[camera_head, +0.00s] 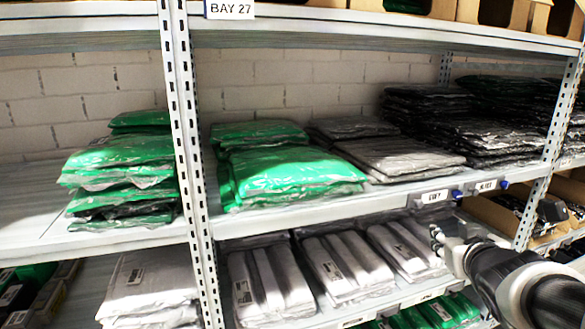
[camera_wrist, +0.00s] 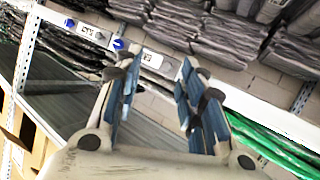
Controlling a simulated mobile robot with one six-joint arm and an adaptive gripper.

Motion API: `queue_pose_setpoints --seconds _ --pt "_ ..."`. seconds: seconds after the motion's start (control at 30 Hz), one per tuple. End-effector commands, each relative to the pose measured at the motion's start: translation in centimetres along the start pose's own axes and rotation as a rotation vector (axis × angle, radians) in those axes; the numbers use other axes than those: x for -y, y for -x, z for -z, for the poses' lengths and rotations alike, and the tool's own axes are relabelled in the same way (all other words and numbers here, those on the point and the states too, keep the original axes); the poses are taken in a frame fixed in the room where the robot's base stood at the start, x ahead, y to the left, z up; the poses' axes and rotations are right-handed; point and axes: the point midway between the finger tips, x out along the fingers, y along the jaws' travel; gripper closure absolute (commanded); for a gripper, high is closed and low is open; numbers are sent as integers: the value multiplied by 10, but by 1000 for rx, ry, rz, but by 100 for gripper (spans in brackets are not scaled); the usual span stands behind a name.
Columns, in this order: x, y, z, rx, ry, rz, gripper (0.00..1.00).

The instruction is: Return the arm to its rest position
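My gripper (camera_head: 443,234) is at the lower right in the head view, on the end of my arm, which comes in from the right edge. It is in front of the lower shelf's goods, below the middle shelf's front edge. In the wrist view my gripper (camera_wrist: 160,60) shows two blue-padded fingers spread apart with nothing between them. I cannot tell how far it is from the shelf.
The middle shelf (camera_head: 120,240) holds green bagged garments (camera_head: 290,170), grey ones (camera_head: 400,155) and black stacks (camera_head: 490,130). White bundles (camera_head: 340,262) lie below. A perforated upright (camera_head: 185,130) stands left of centre; another (camera_head: 548,150) stands right, near my arm.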

Motion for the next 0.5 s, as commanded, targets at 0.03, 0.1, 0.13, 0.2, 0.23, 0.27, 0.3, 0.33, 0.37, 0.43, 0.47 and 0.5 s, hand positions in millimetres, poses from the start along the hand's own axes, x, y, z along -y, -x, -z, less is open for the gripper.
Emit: queue_pose_setpoints --seconds 0.03,0.1,0.13,0.2,0.23,0.27,0.3,0.33,0.37,0.43,0.47,0.5 --pt "14 20 -12 57 -8 -17 63" --pt "31 47 -36 163 -26 -30 63" --pt "39 60 -49 210 -31 -28 63" --pt "60 93 -83 327 -42 -8 63" --pt "70 108 -98 377 -46 8 63" --pt "80 122 -113 426 -47 28 63" --pt "92 141 -131 487 -47 57 63" --pt "101 155 -143 528 -46 81 63" --pt "109 167 -155 567 -45 105 63" --pt "125 194 -178 645 -39 160 63" --pt "131 204 -187 674 -34 182 63" --pt "138 215 -196 705 -31 208 63"
